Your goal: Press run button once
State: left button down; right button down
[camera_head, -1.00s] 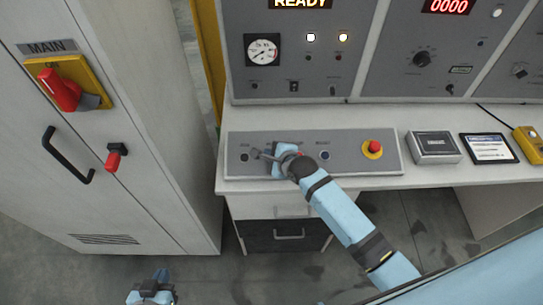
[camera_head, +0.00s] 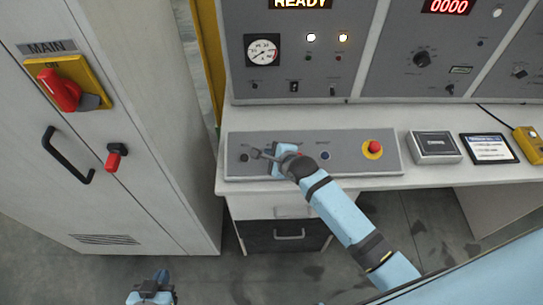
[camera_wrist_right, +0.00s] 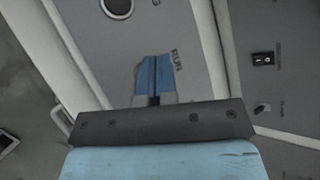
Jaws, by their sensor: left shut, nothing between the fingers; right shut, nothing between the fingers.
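The sloped grey button panel (camera_head: 345,165) lies on the desk in the head view. My right gripper (camera_head: 258,154) is over its left part, shut and empty. In the right wrist view its blue fingertips (camera_wrist_right: 154,72) are together beside the RUN label (camera_wrist_right: 176,60). The run button itself is hidden behind the fingers, and I cannot tell whether they touch it. A dark round button (camera_head: 244,157) is left of the gripper, and another (camera_head: 325,155) is to its right. My left gripper (camera_head: 152,290) is shut and empty at the bottom, low over the floor.
A red mushroom button (camera_head: 373,148) on a yellow ring sits at the panel's right end. A grey box (camera_head: 434,146) and a tablet (camera_head: 488,148) lie further right. The upright console (camera_head: 300,65) reads READY. A cabinet (camera_head: 130,190) with a red MAIN switch (camera_head: 60,90) stands left.

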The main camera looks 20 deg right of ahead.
jog(key=shift+f, duration=0.15)
dwell(0.5)
jog(key=shift+w+f, duration=0.15)
jog(key=shift+f, duration=0.1)
